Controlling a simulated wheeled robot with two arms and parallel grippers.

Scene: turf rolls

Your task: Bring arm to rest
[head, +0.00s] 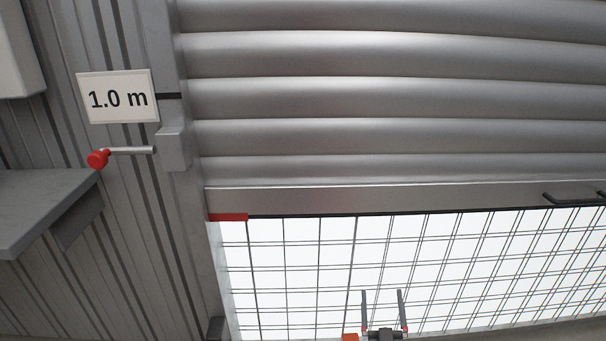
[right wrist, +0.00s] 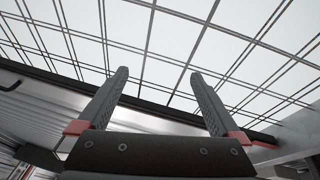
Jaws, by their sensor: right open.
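My right gripper (head: 382,312) shows at the bottom of the head view, its two dark fingers pointing up and spread apart. In the right wrist view the same gripper (right wrist: 163,95) is open, with nothing between its fingers. Behind it is a bright white area with a dark grid of lines. My left gripper is in neither view.
A ribbed metal roller shutter (head: 400,100) is partly raised above the bright opening. At left are a crank with a red knob (head: 97,159), a "1.0 m" sign (head: 118,97) and a grey shelf (head: 40,200). A black handle (head: 575,198) sits on the shutter's bottom bar.

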